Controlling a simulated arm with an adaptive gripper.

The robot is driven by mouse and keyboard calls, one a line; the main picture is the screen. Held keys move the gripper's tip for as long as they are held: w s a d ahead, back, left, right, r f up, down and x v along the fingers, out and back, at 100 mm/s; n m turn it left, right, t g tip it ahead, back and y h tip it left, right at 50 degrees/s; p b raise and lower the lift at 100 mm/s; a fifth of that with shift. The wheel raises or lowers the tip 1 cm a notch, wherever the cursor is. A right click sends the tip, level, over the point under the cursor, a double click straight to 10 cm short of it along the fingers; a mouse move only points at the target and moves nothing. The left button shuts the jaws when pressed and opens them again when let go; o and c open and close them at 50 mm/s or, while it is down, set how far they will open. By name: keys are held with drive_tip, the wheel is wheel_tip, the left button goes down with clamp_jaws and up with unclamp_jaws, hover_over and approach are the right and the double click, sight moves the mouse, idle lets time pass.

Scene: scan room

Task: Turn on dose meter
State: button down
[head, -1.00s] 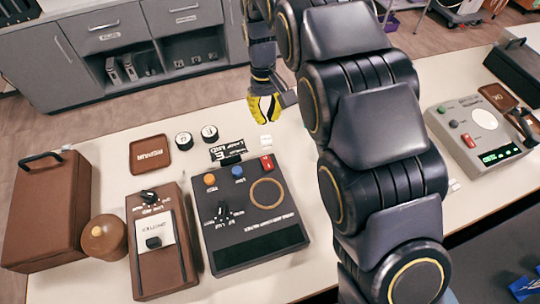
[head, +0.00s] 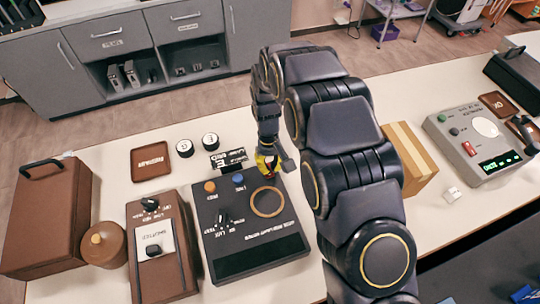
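The likely dose meter is a dark grey box (head: 221,255) in the middle of the bench; its lettering is too small to read surely. It has an orange button (head: 209,187), a blue button (head: 238,180), a black knob (head: 223,218), a tan ring (head: 267,202) and a dark, unlit display strip (head: 258,253). My gripper (head: 267,163), with yellow fingers, is at the box's far right corner, over the red switch, which it mostly hides. Contact with the switch cannot be made out. The fingers are too small to show whether they are open.
A brown device (head: 183,275), a round brown pot (head: 105,248) and a brown case (head: 50,225) stand left. A brown tray (head: 150,161) and two round pots lie behind. A tan box (head: 420,170) and a grey meter with a lit green display (head: 470,140) stand right.

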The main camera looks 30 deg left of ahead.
sight(267, 163)
drive_tip(key=shift+f, duration=0.1)
idle(0.3)
drive_tip(key=shift+s+d+f, duration=0.15)
drive_tip(key=shift+d+f+t+y, duration=0.1)
drive_tip(key=shift+f+t+y, duration=0.25)
drive_tip(key=shift+t+y, duration=0.35)
drive_tip(key=shift+w+a+r, duration=0.2)
drive_tip(key=shift+w+a, duration=0.4)
drive_tip(key=shift+a, duration=0.05)
wheel_tip(267, 163, up, 14)
drive_tip(key=w+a, duration=0.1)
drive_tip(key=shift+w+a, duration=0.2)
